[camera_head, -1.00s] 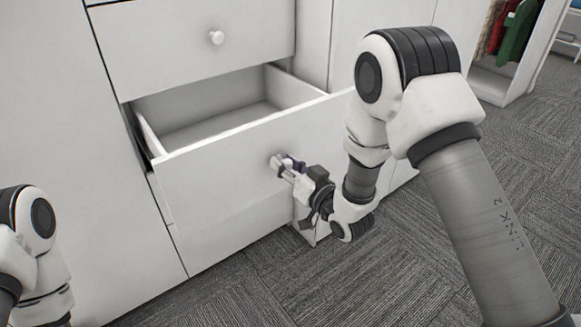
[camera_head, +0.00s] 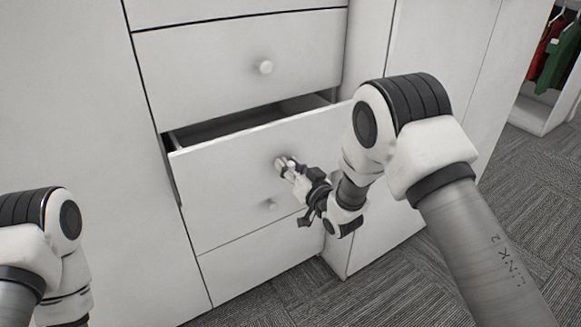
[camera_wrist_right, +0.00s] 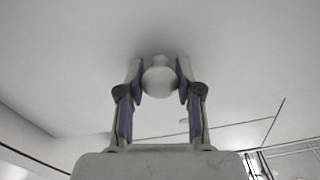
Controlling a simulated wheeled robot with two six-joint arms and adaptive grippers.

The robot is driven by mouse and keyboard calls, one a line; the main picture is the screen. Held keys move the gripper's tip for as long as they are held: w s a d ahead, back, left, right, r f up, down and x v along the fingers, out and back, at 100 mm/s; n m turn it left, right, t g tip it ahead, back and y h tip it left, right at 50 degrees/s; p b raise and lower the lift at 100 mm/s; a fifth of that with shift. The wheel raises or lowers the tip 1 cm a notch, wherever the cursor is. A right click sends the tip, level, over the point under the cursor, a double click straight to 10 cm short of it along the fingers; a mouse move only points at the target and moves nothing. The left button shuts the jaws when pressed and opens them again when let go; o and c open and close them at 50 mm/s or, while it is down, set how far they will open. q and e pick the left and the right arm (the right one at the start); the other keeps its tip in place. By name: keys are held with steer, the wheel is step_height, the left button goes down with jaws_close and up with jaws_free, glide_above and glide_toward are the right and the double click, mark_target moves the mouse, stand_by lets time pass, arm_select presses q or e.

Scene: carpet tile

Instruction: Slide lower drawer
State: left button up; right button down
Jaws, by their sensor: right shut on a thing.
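A white drawer (camera_head: 222,188) stands partly open below a closed upper drawer, with a dark gap above its front. My right gripper (camera_head: 286,165) is at its front, shut on the round white knob. In the right wrist view, the knob (camera_wrist_right: 158,83) sits between the two purple-padded fingers of my right gripper (camera_wrist_right: 160,73). In the head view the fingers hide most of the knob. My left arm shows at the lower left, but its gripper is out of view.
The closed upper drawer (camera_head: 238,68) has its own round knob (camera_head: 265,67). Tall white cabinet panels flank the drawers. Grey carpet (camera_head: 400,275) is clear in front. Hanging clothes (camera_head: 558,55) show at the far right.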

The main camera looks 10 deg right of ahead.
stand_by(0.3)
steer(key=c, duration=0.7)
jaws_free()
steer(key=shift+c, duration=0.2)
steer(key=v, duration=1.2)
